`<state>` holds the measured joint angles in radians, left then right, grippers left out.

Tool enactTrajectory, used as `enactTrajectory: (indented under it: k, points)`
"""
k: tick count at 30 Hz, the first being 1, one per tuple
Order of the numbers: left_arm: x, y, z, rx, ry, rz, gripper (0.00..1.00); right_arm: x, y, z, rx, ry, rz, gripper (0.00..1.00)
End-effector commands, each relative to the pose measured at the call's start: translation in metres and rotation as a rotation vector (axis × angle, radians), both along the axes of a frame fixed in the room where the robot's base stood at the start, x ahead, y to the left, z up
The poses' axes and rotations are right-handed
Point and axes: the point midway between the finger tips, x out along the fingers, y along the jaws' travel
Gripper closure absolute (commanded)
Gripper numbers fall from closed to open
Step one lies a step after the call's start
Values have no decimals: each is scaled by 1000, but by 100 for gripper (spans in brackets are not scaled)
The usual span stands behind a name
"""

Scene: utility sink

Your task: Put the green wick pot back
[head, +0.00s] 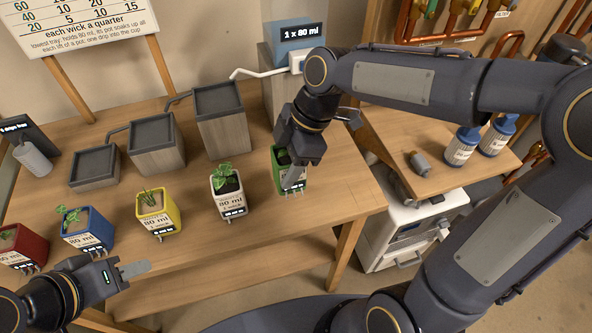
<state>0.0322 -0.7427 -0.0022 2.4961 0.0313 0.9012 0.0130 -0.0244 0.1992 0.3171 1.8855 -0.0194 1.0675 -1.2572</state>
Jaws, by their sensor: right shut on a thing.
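The green wick pot (279,164) is at the right end of a row of pots, near the table's right side. My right gripper (293,178) is shut on it from above and hides much of its top and front. Short wicks show under its lower edge. I cannot tell whether it touches the table. My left gripper (135,269) is low at the left, in front of the blue and yellow pots. Its fingers overlap in this view, so its opening is unclear.
White (229,200), yellow (158,216), blue (88,233) and red (20,247) pots stand leftward along the front. Behind are stepped trays (222,117), a grey cylinder (33,159) and a blue-grey box reading "1 x 80 ml" (292,43). Blue-capped bottles (462,147) stand right.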

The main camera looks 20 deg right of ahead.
Motion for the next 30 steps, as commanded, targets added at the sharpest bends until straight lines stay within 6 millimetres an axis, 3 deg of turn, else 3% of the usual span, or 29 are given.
enactTrajectory:
  k: [3,11,16,29,30]
  points:
    - [0,0,1,0,0,0,64,9,-11,-17,0,0,-2,79]
    - [0,0,2,0,0,0,64,18,-24,-36,0,0,-2,79]
    - [0,0,0,0,0,0,64,17,-23,-61,1,1,0,79]
    - [0,0,-4,0,0,0,64,18,-23,-69,1,-3,0,79]
    - [0,0,-4,0,0,0,64,18,-23,-69,1,-3,0,44]
